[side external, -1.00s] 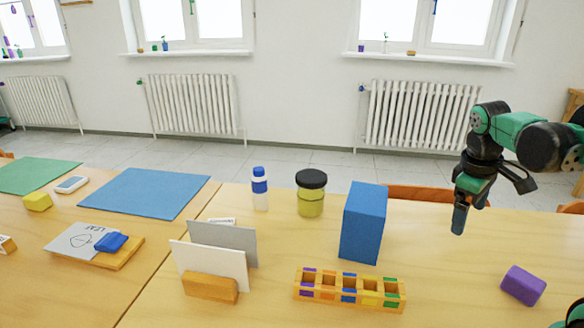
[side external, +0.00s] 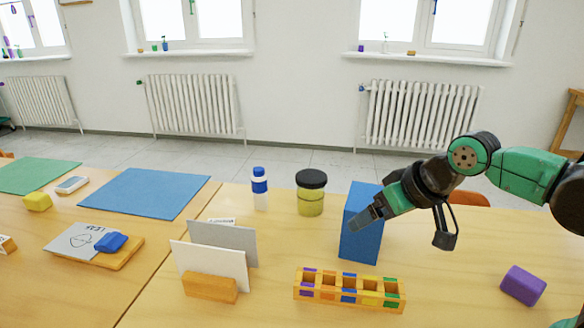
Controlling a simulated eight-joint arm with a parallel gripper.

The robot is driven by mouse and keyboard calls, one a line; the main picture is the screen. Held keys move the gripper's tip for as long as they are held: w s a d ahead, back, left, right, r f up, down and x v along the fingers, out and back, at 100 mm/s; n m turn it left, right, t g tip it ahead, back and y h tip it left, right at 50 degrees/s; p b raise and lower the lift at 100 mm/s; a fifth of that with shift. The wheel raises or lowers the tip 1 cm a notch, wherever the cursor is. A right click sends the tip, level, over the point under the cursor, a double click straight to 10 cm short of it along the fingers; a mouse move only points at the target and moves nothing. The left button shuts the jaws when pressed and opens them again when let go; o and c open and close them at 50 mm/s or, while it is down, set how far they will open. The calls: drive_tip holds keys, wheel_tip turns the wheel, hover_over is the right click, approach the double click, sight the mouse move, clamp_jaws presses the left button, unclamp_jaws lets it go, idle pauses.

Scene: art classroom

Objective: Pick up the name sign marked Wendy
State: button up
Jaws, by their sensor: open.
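No sign with a readable "Wendy" shows. A small white piece with dark marks (side external: 220,220), perhaps a name sign, lies on the table behind the grey card (side external: 232,240), which hides most of it. Its marks are too small to read. My gripper (side external: 403,234) is open and empty, fingers spread wide, above the table at the right. In the picture one finger overlaps the blue box (side external: 362,240); I cannot tell whether they touch. The gripper is well to the right of the white piece.
A white card (side external: 209,265) stands in a wooden holder (side external: 210,288) before the grey card. A bottle (side external: 260,190) and a dark-lidded jar (side external: 311,196) stand behind. A slotted rack (side external: 348,299) lies in front, a purple block (side external: 523,286) at right. A LEAF card (side external: 82,241) lies left.

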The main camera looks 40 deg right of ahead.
drive_tip(key=w+a+r+m+y, duration=0.2)
drive_tip(key=w+a+m, duration=0.1)
drive_tip(key=w+m, duration=0.4)
drive_tip(key=m+y, duration=0.4)
drive_tip(key=m, duration=0.9)
hover_over(221, 222)
drive_tip(key=s+d, duration=0.5)
drive_tip(key=s, duration=0.1)
wheel_tip(221, 222, down, 7)
drive_tip(key=w+f+m, duration=0.1)
drive_tip(key=a+f+m, duration=0.1)
drive_tip(key=f+m, duration=0.1)
drive_tip(key=w+f+m+y, duration=0.1)
drive_tip(key=shift+w+a+f+m, duration=0.2)
drive_tip(key=shift+w+a+m, duration=0.1)
drive_tip(key=shift+m, duration=0.1)
drive_tip(key=shift+w+a+f+m, duration=0.25)
drive_tip(key=shift+f+m, duration=0.25)
drive_tip(key=shift+f, duration=0.05)
drive_tip(key=shift+x, duration=2.65)
clamp_jaws()
